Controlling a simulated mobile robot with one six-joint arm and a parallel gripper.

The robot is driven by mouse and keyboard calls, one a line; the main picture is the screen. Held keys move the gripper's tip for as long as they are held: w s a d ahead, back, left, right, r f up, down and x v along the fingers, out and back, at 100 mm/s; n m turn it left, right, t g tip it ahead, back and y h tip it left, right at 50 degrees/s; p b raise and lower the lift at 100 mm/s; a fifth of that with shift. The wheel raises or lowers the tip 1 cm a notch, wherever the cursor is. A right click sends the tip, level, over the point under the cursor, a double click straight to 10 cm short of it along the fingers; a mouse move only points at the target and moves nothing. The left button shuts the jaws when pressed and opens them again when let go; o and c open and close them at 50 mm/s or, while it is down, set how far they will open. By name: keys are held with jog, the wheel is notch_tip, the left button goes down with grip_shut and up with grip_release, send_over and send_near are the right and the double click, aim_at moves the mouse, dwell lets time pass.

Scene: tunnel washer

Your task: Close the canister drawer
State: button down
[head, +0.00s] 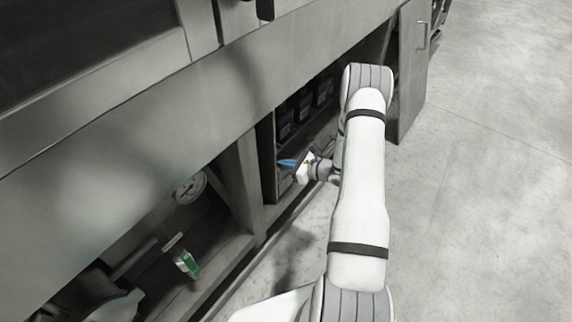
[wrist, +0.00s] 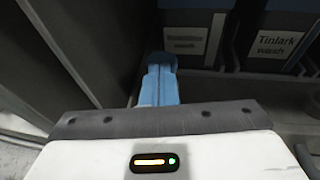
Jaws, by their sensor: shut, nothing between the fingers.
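The canister drawer (head: 312,133) sits low in the grey machine, partly hidden behind my arm in the head view. Dark canisters (head: 303,108) stand in a row in it. In the wrist view, labelled canisters (wrist: 275,40) stand at the top right, one reading "Tinlark wash". My gripper (head: 287,163) is at the left end of the drawer bay, in front of the canisters. Its blue fingers (wrist: 159,80) are together and empty, close to a dark upright panel on the left. I cannot tell whether they touch anything, or how far out the drawer stands.
A grey door (head: 412,75) with a handle stands open to the right of my arm. An open bay at the left holds a round gauge (head: 190,187) and a small green-and-white item (head: 187,263). The concrete floor (head: 490,190) at the right is clear.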

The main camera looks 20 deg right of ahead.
jog(key=p+v, duration=0.3)
jog(key=v, duration=1)
jog(key=shift+s+d+f, duration=0.2)
jog(key=shift+s+d, duration=0.05)
jog(key=shift+d, duration=0.1)
